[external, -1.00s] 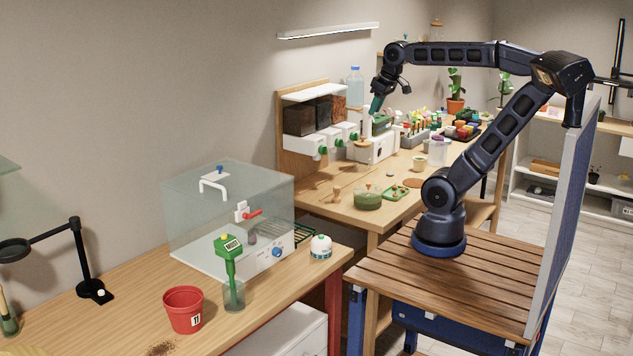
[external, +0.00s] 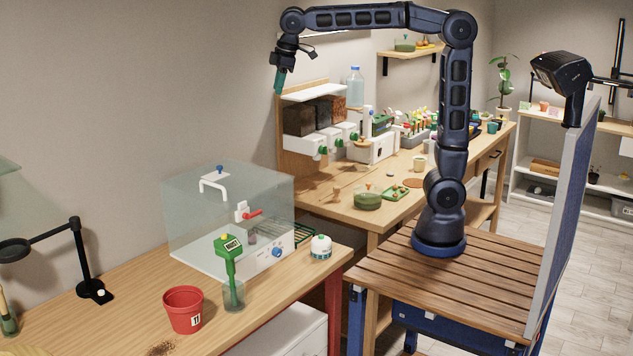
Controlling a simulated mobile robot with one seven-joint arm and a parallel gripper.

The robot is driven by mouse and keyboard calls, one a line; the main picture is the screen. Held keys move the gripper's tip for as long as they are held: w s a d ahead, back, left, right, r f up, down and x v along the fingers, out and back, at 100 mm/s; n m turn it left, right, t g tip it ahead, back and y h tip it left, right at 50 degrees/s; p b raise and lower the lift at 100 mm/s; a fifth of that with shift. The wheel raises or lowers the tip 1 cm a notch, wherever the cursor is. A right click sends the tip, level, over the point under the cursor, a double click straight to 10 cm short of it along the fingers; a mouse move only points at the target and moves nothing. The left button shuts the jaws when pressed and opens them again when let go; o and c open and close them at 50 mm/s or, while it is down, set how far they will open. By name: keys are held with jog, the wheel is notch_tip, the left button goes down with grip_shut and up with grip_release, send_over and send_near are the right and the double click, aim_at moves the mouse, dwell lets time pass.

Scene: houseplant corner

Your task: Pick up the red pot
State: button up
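The red pot (external: 183,308) stands upright on the near wooden bench, at the lower left. It has a white label with dark marks on its front, and its inside looks dark. My gripper (external: 279,82) is high in the air at the upper middle, in front of the wall and above the clear box, well apart from the pot. Its teal fingers point down. They are too small and close together here to tell whether they are open or shut.
A green meter in a glass jar (external: 233,292) stands just right of the pot. Behind it is a clear box (external: 228,212) with a white handle. A white round bottle (external: 320,247) is near the bench's right end. A black lamp (external: 82,262) stands at left. Spilled soil (external: 160,349) lies in front.

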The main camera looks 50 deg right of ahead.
jog(key=w+a+n, duration=0.1)
jog(key=a+n, duration=0.1)
jog(key=a, duration=1.1)
jog(key=n+g, duration=0.1)
jog(key=n, duration=0.7)
send_over(198, 329)
jog(key=s+d, duration=0.1)
jog(key=s, duration=0.1)
notch_tip(198, 329, down, 38)
jog(key=shift+w+a+f, duration=0.1)
jog(key=shift+w+f, duration=0.2)
jog(key=shift+f, duration=1.55)
jog(key=shift+w+a+f, duration=0.1)
jog(key=shift+w+f, duration=0.15)
jog(key=shift+f, duration=1.6)
jog(key=shift+w+f, duration=0.3)
jog(key=shift+f, duration=1.55)
grip_shut()
